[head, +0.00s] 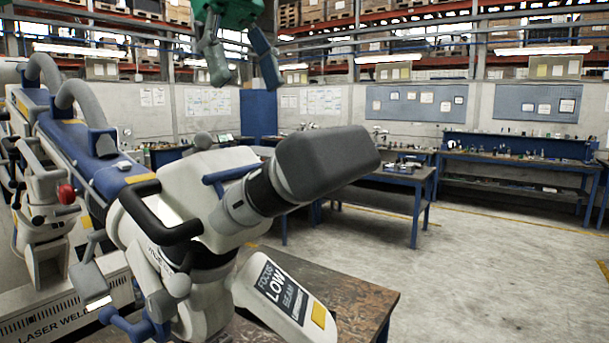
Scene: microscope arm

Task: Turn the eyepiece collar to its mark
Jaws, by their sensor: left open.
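The microscope head (185,190) is a white and grey body on a blue and white arm at the left. Its eyepiece tube points up and to the right and ends in a large dark grey eyepiece cover (330,160). A dark ring, which looks like the eyepiece collar (264,192), sits between the cover and the white tube; no mark on it can be made out. My left gripper (246,80), green with grey-blue fingers, hangs at the top above the eyepiece. It is open, empty and apart from the microscope. My right gripper is not in view.
A label panel reading "FOCUS LOW BEAM" (285,295) sticks out below the eyepiece. A black handle (155,222) curves out at the microscope's front. A worn worktable (350,292) stands below. Blue workbenches (520,160) line the back; the floor at right is clear.

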